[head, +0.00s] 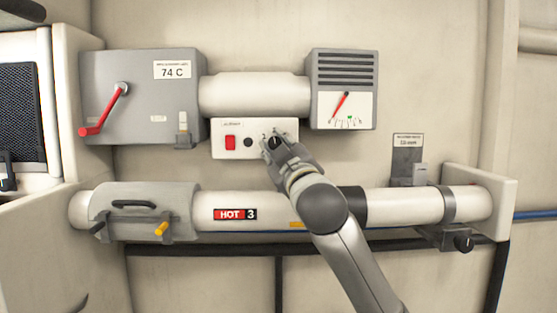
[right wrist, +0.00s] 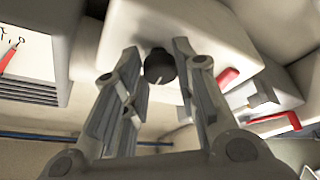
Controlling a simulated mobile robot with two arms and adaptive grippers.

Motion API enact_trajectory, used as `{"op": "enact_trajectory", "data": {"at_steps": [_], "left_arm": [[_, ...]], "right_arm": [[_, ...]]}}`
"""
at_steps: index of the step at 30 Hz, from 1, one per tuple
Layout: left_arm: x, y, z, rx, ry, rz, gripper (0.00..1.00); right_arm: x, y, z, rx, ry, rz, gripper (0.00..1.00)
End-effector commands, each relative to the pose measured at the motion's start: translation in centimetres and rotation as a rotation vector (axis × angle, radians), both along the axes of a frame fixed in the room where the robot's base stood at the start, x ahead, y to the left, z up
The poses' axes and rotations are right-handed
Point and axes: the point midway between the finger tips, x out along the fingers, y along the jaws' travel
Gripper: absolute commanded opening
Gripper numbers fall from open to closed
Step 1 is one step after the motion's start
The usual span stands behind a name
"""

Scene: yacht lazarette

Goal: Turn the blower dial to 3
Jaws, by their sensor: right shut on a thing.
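The black blower dial (head: 276,142) sits on the front of a white control box (head: 226,151) in the middle of the wall. It also shows in the right wrist view (right wrist: 159,67), with a pale pointer line on its face. Its scale marks cannot be read. My right gripper (head: 273,140) reaches up from below, its fingers on either side of the dial and shut on it. In the right wrist view, the two fingers (right wrist: 157,50) flank the dial. My left gripper is not in view.
The control box also carries a red switch (head: 230,142) and a small black round part (head: 248,142). A grey box with a red lever (head: 90,130) is left; a gauge box (head: 342,70) is upper right. A white pipe marked HOT 3 (head: 280,214) runs below, behind my right arm.

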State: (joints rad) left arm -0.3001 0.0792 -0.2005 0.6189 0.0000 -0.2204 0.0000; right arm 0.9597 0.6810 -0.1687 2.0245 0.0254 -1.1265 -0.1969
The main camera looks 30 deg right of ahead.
Motion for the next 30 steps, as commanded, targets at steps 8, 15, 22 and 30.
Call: {"op": "enact_trajectory", "data": {"at_steps": [8,15,22,30], "left_arm": [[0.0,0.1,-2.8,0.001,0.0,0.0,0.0],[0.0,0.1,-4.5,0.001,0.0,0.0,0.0],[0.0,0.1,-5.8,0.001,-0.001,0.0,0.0],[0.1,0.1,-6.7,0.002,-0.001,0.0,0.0]], "right_arm": [[0.3,0.4,-0.9,0.232,-0.131,0.006,0.03],[0.4,0.6,-0.8,0.427,-0.25,0.005,0.02],[0.5,0.7,-0.7,0.613,-0.365,0.006,0.03],[0.5,0.9,-0.4,0.816,-0.492,0.005,0.03]]}}
